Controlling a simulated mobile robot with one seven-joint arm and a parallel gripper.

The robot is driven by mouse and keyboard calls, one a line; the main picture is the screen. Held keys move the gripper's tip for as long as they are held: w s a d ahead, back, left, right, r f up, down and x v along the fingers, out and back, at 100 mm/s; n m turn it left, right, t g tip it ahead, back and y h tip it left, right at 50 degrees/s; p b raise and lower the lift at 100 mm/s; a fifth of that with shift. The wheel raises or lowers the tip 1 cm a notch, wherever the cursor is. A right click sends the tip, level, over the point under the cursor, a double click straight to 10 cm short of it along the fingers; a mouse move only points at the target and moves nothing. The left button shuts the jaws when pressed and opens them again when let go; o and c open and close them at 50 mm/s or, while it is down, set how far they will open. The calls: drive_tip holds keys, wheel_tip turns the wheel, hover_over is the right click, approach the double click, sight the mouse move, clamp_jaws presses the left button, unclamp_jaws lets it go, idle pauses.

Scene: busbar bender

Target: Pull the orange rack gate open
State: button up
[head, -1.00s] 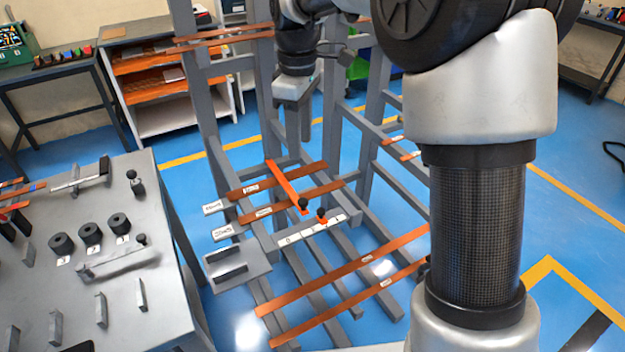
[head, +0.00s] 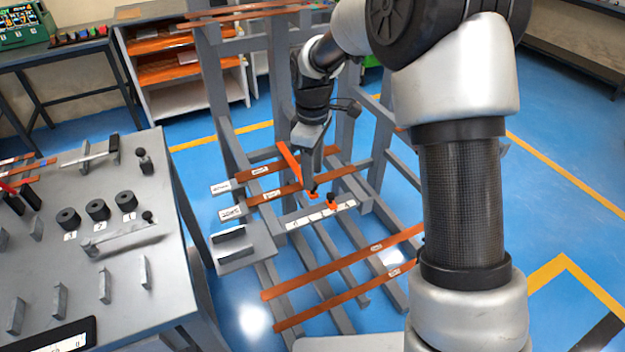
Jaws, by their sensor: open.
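The orange rack gate (head: 288,160) is a slim orange bar lying across the copper bars of the grey rack (head: 232,140). Its near end has a small black knob, largely hidden by my gripper. My gripper (head: 313,178) points down over this near end, at or just above the knob. Its jaws are open, but the fingers are small and overlap the bar in the head view, so I cannot tell whether they touch the knob. A second black knob on an orange base (head: 331,199) stands just right of it, at a white marked strip (head: 320,215).
Copper bars (head: 340,265) lie across the rack's lower arms. Grey rack uprights stand around my gripper. A grey bench (head: 150,285) with black rollers and pegs is at the left. A small grey tray (head: 245,262) sits between bench and rack. Blue floor is open at the right.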

drive_tip(key=shift+f, duration=1.4)
clamp_jaws()
drive_tip(key=shift+w+d, duration=0.1)
drive_tip(key=shift+d, duration=0.05)
